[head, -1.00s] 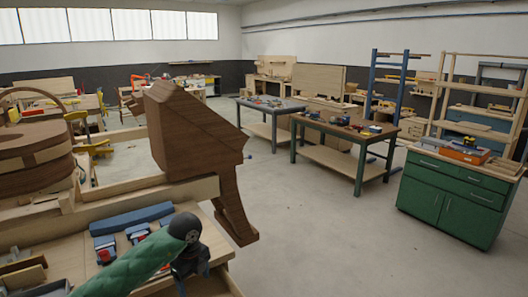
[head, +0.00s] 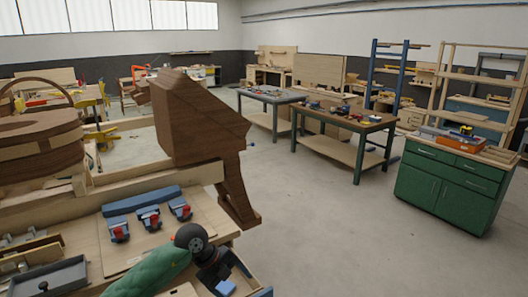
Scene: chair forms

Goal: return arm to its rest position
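My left arm, with a green forearm and a dark rounded joint, comes in from the bottom left over the near workbench (head: 120,245). Past the joint is a dark part that seems to be my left gripper (head: 214,268), low over the bench's right end. Its fingers are not clear, and I cannot tell whether it holds anything. My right arm and gripper are not in view.
On the bench stand a dark wooden form (head: 195,115), a round wooden form (head: 38,145), several blue-and-red clamps (head: 149,218) and a grey tray (head: 50,280). A green cabinet (head: 445,190) and worktables (head: 345,118) stand beyond open floor.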

